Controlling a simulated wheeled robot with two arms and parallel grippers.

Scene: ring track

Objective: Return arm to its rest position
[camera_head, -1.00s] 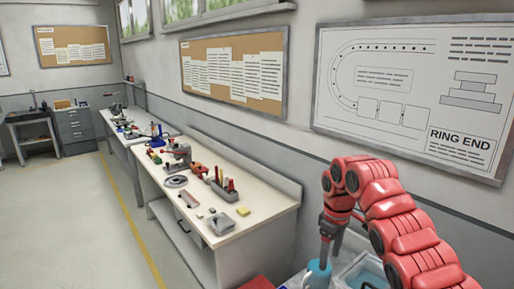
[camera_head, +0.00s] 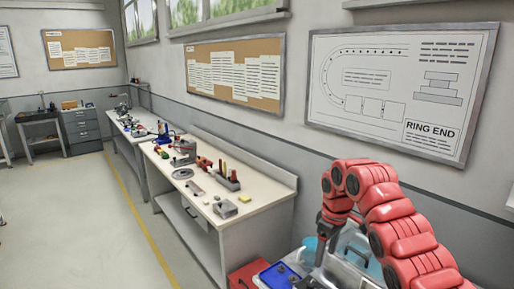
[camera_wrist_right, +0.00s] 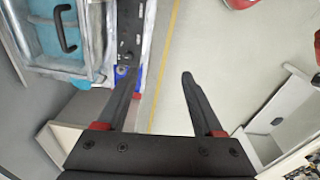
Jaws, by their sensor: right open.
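My right arm (camera_head: 385,215) is red and bends in from the lower right of the head view. Its dark gripper (camera_head: 318,264) points down near the bottom, over a small blue container and a grey tray. In the right wrist view the two black fingers (camera_wrist_right: 160,80) stand well apart, with bare floor between them and nothing held. My left arm and gripper are in neither view.
A workbench (camera_head: 262,190) with tools runs along the wall. The floor (camera_head: 75,220) at left is clear.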

